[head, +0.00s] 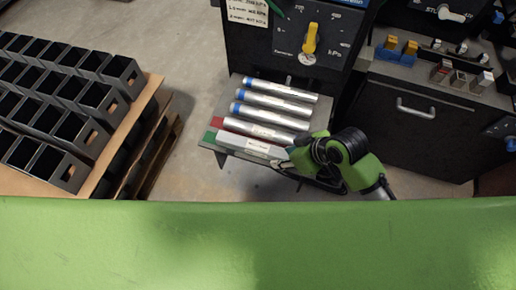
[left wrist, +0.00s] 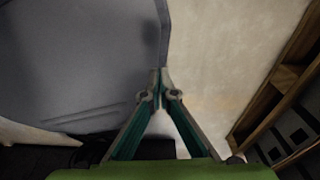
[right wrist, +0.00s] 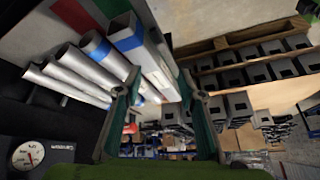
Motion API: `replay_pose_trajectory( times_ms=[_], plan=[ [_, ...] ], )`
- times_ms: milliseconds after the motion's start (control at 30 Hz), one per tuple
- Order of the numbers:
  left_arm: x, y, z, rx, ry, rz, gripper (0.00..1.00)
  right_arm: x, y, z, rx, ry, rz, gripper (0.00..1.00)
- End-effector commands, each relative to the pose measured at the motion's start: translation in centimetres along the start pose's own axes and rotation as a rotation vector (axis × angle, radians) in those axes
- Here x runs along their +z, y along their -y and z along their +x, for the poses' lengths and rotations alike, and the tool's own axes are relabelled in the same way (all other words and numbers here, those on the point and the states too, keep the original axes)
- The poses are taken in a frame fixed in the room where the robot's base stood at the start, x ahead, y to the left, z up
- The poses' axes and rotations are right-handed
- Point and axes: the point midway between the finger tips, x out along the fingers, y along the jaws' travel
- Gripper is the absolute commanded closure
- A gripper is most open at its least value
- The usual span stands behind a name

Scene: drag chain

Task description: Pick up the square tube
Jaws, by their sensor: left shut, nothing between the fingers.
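The square tube (head: 250,146) lies on the shelf at the front of the row, with a white label on top and a green area at its left end. My right gripper (head: 280,164) is at its right end, near the shelf's front edge. In the right wrist view, my right gripper (right wrist: 158,72) is open, with fingers apart around the near part of a grey tube (right wrist: 158,60); contact cannot be told. My left gripper (left wrist: 160,72) is shut and empty above the floor, and is not seen in the head view.
Several round silver tubes (head: 273,102) lie beside the square tube. A black machine with a yellow knob (head: 309,38) stands behind the shelf. A pallet of black square boxes (head: 150,95) is at left. A black cabinet (head: 420,110) is at right.

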Motion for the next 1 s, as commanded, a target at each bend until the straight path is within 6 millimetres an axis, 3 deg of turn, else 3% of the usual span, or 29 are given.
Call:
replay_pose_trajectory(
  times_ms=[100,200,500,1000],
  plan=[
    [0.6,0.6,0.4,-0.007,0.008,-0.001,1.0,-2.9,-0.7,-0.2,-0.053,-0.015,-0.157,0.64],
    [1.0,0.9,0.6,-0.011,0.014,-0.003,1.0,-4.5,-1.2,-0.7,-0.102,-0.013,-0.276,0.64],
    [1.2,0.9,0.9,-0.011,0.017,-0.004,1.0,-5.8,-2.5,-1.8,-0.175,0.012,-0.425,0.64],
    [1.2,0.5,1.2,-0.006,0.015,-0.002,1.0,-5.6,-1.1,5.9,-0.178,0.01,-0.427,0.64]
  ],
)
